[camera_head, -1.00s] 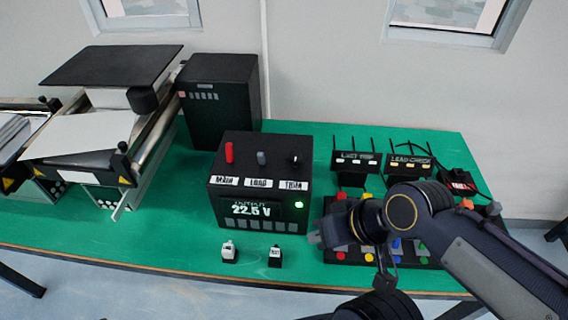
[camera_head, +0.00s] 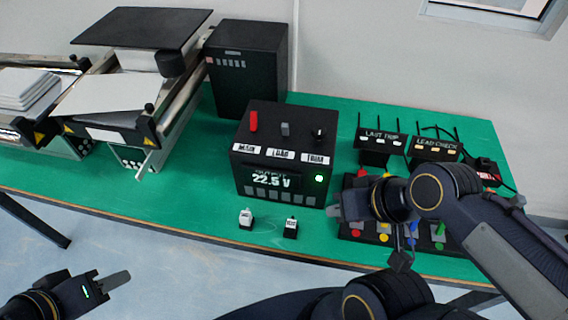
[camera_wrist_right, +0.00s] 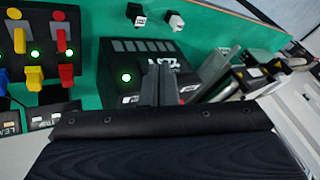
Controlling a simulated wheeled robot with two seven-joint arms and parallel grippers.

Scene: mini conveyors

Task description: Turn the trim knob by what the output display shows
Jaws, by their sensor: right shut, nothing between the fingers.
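The black power box (camera_head: 283,158) stands on the green table, with a red lever (camera_head: 253,121), a grey lever (camera_head: 285,129) and the black trim knob (camera_head: 319,133) on top, above labels MAIN, LOAD and TRIM. The output display (camera_head: 277,180) on its front reads 22.5 V, beside a lit green lamp (camera_head: 319,178). My right gripper (camera_head: 336,207) is shut and empty, just right of the box's lower front corner and below the knob. In the right wrist view its fingers (camera_wrist_right: 160,84) cover part of the box. My left gripper (camera_head: 117,280) is low at the left, off the table; its jaw opening is unclear.
Two small labelled blocks (camera_head: 246,219) (camera_head: 290,228) stand before the box. A panel of coloured switches (camera_head: 357,234) lies partly behind my right arm. Signs LAST TRIP (camera_head: 382,138) and LEAD CHECK (camera_head: 434,147) stand behind it. A tall black cabinet (camera_head: 250,75) and conveyors (camera_head: 150,130) are left.

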